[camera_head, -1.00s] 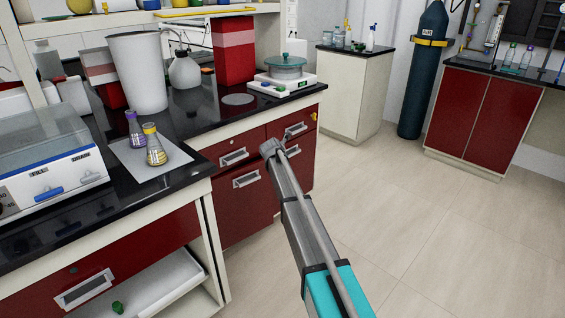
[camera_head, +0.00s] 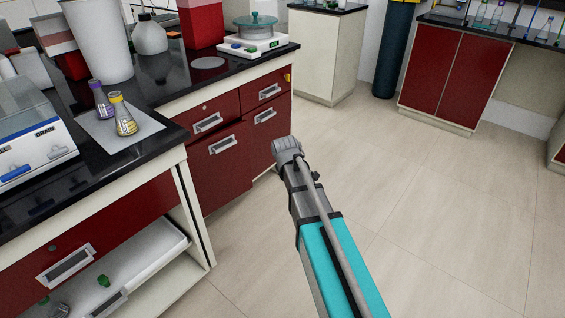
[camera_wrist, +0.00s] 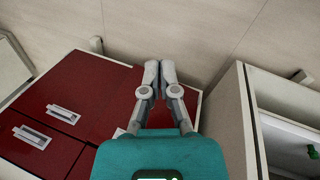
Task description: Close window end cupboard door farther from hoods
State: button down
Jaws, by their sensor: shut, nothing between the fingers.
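Two red cupboard doors sit below two drawers in the bench unit: a left door (camera_head: 220,175) and a right door (camera_head: 264,135), each with a silver handle. A dark line runs above the left door; I cannot tell how far either door stands open. My gripper (camera_head: 286,143) is shut and empty, in front of the right door's free side in the head view.
A nearer bench part has a red drawer (camera_head: 75,235) and an open white shelf tray (camera_head: 150,262). Flasks (camera_head: 124,118) and a balance (camera_head: 252,45) stand on the worktop. Another red cupboard (camera_head: 450,75) stands at the back right. Floor to the right is clear.

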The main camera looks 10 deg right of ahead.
jog(key=s+m+g+y, duration=0.2)
jog(key=s+m, duration=0.9)
jog(key=s, duration=0.8)
jog(key=shift+d+f+g, duration=0.35)
jog(key=shift+f+g, duration=0.05)
jog(key=shift+s, duration=0.15)
